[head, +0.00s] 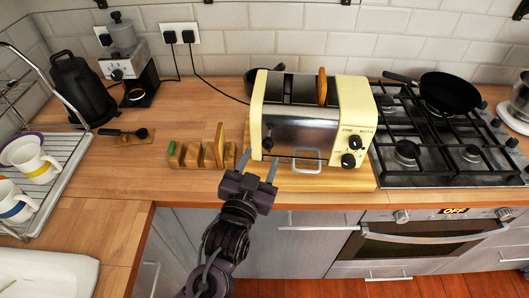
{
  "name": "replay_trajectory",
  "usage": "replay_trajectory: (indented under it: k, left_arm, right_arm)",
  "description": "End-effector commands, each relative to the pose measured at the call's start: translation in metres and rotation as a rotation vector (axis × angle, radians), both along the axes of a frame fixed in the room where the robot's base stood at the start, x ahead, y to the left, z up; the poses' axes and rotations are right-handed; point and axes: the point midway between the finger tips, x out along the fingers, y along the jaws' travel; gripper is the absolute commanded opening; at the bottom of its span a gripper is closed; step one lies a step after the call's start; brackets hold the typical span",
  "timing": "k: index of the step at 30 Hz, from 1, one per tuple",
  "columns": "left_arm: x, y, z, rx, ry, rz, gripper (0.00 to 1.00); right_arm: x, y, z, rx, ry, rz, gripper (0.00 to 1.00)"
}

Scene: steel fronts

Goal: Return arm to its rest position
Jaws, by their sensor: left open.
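My left gripper (261,171) is in front of the toaster, over the front edge of the wooden counter, with its two fingers apart and nothing between them. The toaster (305,133) is cream and steel and stands on a wooden board (345,179). A slice of bread (322,88) stands upright in one of its slots. A wooden rack (193,156) left of the gripper holds another upright slice (219,145). My right gripper does not show.
A gas hob (440,150) with a black pan (449,92) is at the right. A coffee grinder, a black kettle (82,92) and a dish rack (62,165) with mugs are at the left.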

Motion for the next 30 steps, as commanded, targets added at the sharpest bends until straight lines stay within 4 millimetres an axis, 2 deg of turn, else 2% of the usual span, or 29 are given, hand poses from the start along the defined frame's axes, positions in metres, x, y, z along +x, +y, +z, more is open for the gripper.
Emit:
replay_trajectory:
  k: [5, 21, 26, 30]
  left_arm:
    - [-0.011, 0.003, 0.0, 0.001, 0.0, 0.0, 0.48]
    - [-0.011, 0.005, -0.001, 0.0, 0.017, 0.002, 0.48]
    - [-0.012, 0.022, -0.02, -0.008, 0.195, 0.012, 0.48]
    - [-0.03, 0.056, -0.053, 0.002, 0.488, 0.04, 0.48]
  right_arm:
    - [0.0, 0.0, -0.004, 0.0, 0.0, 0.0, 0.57]
    - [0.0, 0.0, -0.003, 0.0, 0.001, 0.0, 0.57]
    - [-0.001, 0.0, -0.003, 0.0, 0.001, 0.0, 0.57]
    - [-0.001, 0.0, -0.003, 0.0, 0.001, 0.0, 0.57]
